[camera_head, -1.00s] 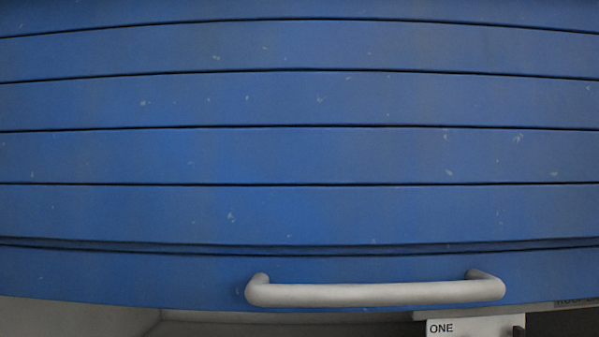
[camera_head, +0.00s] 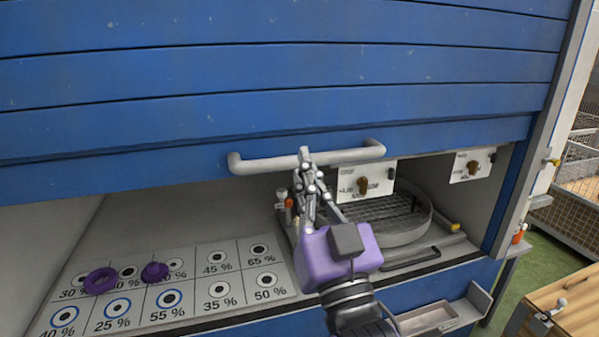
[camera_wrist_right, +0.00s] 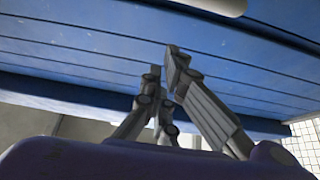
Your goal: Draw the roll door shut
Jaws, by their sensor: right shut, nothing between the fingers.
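The blue slatted roll door (camera_head: 250,90) is partly down, and the space under its lower edge is open. A grey bar handle (camera_head: 262,165) runs along its lowest slat. My right gripper (camera_head: 306,158) is shut and empty, and its fingertips overlap the middle of the handle in the head view. In the wrist view the fingertips (camera_wrist_right: 172,72) point up towards the door (camera_wrist_right: 110,55), and part of the handle (camera_wrist_right: 222,5) shows at the top edge, apart from them. Whether they touch the handle is unclear. My left gripper is not in view.
Under the door lies a board with percent labels (camera_head: 218,288), carrying a purple ring (camera_head: 100,281) and a purple knob-like piece (camera_head: 154,272). A round turntable with a mesh top (camera_head: 405,235) stands to the right. A wooden box (camera_head: 570,315) stands at the lower right.

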